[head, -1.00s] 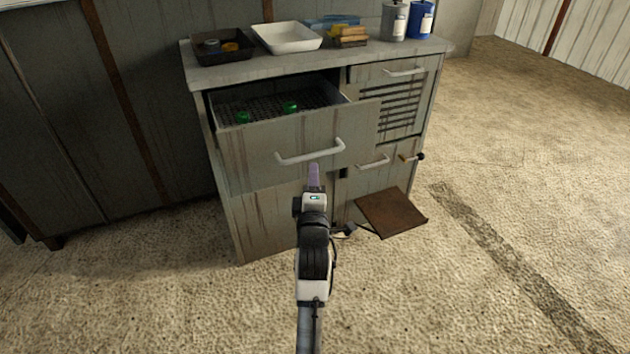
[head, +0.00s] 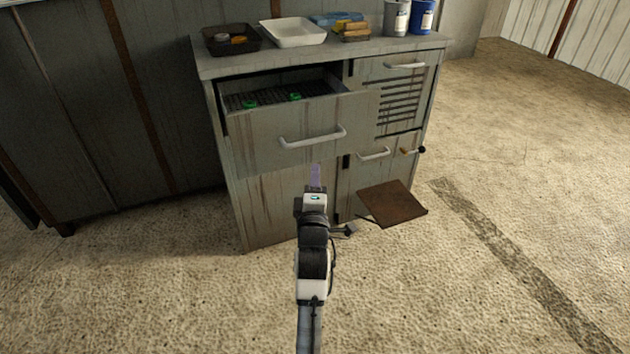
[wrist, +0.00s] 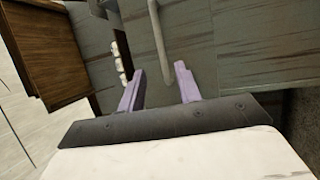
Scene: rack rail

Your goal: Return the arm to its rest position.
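My gripper (head: 315,176) is in front of the grey cabinet, below the white handle (head: 313,138) of the pulled-out top drawer (head: 265,146). In the wrist view my gripper (wrist: 160,86) shows two purple fingers spread apart with nothing between them. The drawer handle (wrist: 161,45) shows beyond the fingers, apart from them. Two green items (head: 295,97) lie on the dark mesh inside the drawer.
The cabinet top (head: 290,58) holds a dark tray (head: 231,41), a white tray (head: 293,33), sponge-like blocks (head: 356,30) and two cans (head: 396,17). A brown panel (head: 393,203) juts out low at right. Open floor (head: 480,280) lies right and in front.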

